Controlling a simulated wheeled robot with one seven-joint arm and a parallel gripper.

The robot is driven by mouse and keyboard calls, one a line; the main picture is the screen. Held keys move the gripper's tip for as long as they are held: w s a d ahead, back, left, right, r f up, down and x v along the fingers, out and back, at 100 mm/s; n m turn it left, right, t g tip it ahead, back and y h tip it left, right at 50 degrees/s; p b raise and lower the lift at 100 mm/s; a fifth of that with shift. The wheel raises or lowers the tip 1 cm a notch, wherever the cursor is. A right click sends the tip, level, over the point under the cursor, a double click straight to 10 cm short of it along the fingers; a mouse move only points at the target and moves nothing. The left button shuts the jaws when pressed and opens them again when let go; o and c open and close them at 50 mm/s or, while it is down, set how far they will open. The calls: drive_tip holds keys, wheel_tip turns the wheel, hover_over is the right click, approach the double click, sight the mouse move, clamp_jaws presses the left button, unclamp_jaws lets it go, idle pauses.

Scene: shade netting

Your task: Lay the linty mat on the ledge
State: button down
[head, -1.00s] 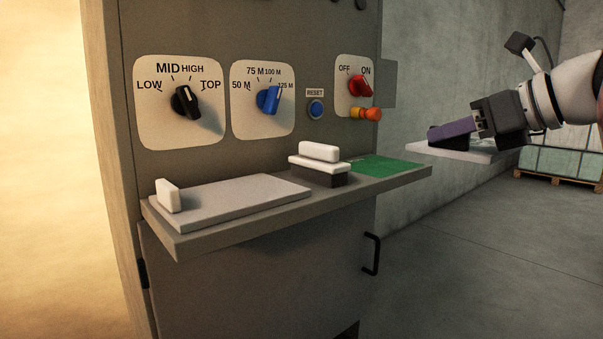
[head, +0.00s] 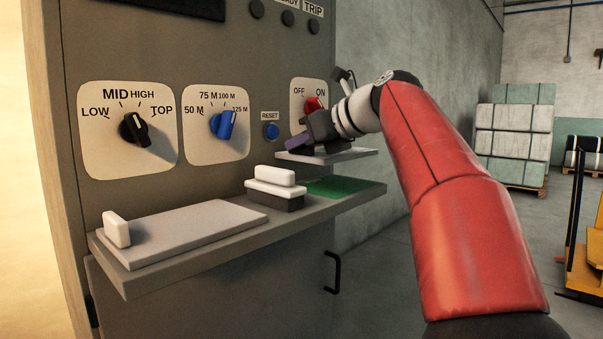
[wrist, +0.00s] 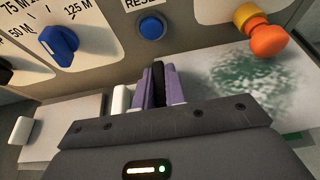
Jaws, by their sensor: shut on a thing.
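My gripper (head: 298,143) is at the right of the cabinet, in front of the OFF/ON switch. Its purple fingers (wrist: 158,88) are shut on a black grip of the linty mat (head: 345,155), a flat pale slab. In the wrist view the mat (wrist: 245,88) spreads to the right of the fingers, whitish with a blotchy green patch. The mat looks roughly level and held above the right part of the ledge (head: 225,240). A clean green rectangle (head: 345,188) on the ledge shows below it in the head view.
On the ledge, a white-topped block (head: 275,187) stands left of the green rectangle, and a grey plate (head: 190,225) with a white upright lies farther left. The reset button (head: 271,131), blue dial (head: 223,125) and orange knob (wrist: 264,38) stick out of the panel.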

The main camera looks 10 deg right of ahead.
drive_tip(key=f+b, duration=0.1)
drive_tip(key=f, duration=0.2)
drive_tip(key=f+b, duration=0.1)
drive_tip(key=f, duration=0.2)
drive_tip(key=shift+s+d+f, duration=0.1)
drive_tip(key=shift+s, duration=0.1)
drive_tip(key=shift+w+f, duration=0.15)
drive_tip(key=shift+f, duration=0.05)
drive_tip(key=shift+f, duration=0.1)
drive_tip(key=c, duration=1.5)
unclamp_jaws()
drive_tip(key=shift+o, duration=0.2)
